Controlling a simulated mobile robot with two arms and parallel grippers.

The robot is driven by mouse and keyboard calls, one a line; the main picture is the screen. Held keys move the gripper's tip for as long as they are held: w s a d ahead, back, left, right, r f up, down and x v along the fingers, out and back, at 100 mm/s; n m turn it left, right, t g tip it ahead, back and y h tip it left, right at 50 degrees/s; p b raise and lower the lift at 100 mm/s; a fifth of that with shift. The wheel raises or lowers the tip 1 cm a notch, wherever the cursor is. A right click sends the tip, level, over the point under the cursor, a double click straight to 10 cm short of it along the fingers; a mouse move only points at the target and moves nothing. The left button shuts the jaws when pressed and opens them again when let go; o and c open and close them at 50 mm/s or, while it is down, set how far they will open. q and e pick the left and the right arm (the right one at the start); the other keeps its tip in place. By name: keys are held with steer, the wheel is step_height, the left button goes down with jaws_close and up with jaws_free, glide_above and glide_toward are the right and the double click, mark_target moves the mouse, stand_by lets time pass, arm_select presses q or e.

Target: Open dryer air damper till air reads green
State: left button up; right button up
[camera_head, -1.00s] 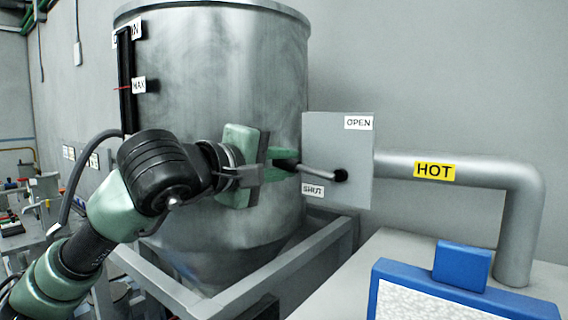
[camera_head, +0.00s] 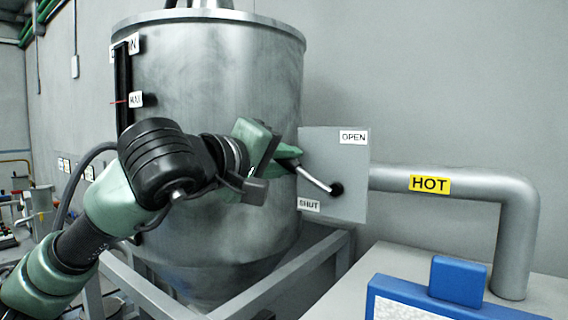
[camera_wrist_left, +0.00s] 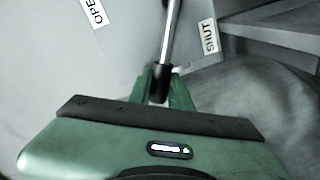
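The damper lever (camera_head: 316,179) is a metal rod on a black pivot, set on a grey plate (camera_head: 335,165) with an OPEN label (camera_head: 353,137) at upper right and a SHUT label (camera_head: 309,204) at lower left. The lever points left and up from the pivot, between the labels. My left gripper (camera_head: 289,158) is at its far end. In the left wrist view, the green fingers (camera_wrist_left: 160,86) are closed around the lever's black grip (camera_wrist_left: 160,82). No green air reading can be made out. My right gripper is out of view.
A large metal drum (camera_head: 215,90) stands behind my left arm, with a black strip gauge (camera_head: 123,90) and MAX label. A pipe marked HOT (camera_head: 430,184) runs right from the plate. A blue-framed board (camera_head: 440,297) is at lower right. Frame rails (camera_head: 290,270) lie below.

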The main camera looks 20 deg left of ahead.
arm_select(q)
steer(key=o, duration=0.3)
steer(key=shift+o, duration=0.2)
steer(key=shift+s, duration=0.1)
steer(key=shift+s+a+b, duration=0.15)
steer(key=shift+s+b, duration=0.15)
steer(key=shift+s, duration=0.1)
steer(key=b+v, duration=0.2)
steer(key=v, duration=0.4)
steer(key=shift+s, duration=0.4)
steer(key=shift+a+r, duration=0.1)
